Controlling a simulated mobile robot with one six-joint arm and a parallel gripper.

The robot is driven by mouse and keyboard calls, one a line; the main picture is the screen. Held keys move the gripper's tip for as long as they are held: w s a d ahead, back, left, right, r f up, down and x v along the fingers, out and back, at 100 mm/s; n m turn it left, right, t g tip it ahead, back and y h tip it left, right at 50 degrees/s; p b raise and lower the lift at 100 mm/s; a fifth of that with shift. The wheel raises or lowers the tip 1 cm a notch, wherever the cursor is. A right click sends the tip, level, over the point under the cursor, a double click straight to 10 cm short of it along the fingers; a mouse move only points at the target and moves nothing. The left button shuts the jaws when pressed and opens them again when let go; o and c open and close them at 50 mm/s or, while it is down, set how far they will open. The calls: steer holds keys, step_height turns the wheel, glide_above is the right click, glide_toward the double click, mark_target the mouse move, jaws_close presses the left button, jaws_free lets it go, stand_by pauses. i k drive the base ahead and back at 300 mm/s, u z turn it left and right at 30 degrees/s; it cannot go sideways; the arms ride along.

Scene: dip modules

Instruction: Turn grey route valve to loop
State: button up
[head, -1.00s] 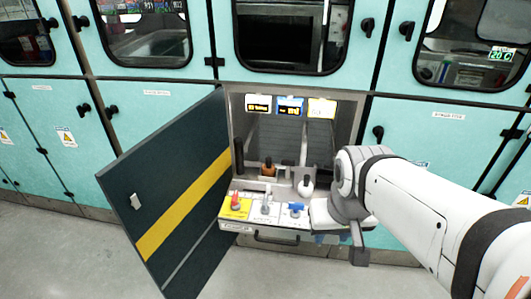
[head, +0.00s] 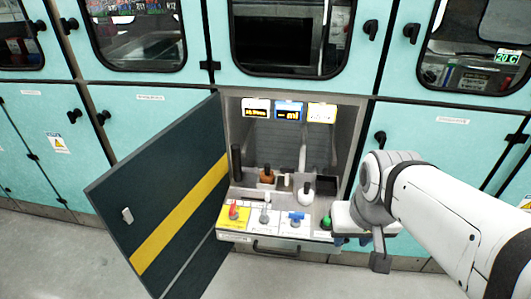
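The grey route valve (head: 265,214) stands on a white plate in the middle of the pull-out panel, between a red valve (head: 233,212) on a yellow plate and a blue valve (head: 296,218) on a white plate. The grey handle is small here, and I cannot tell its exact direction. My gripper (head: 378,258) is at the right end of the panel, apart from the grey valve. Its fingers are partly hidden behind my wrist, and I cannot tell whether they are open.
A green knob (head: 326,222) sits between the blue valve and my wrist. A brown bottle (head: 267,176) and a white bottle (head: 305,194) stand behind the valves. Small displays (head: 289,111) hang above. An open dark door (head: 165,200) with a yellow stripe blocks the left side.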

mark_target(264, 208)
steer(key=i, duration=0.9)
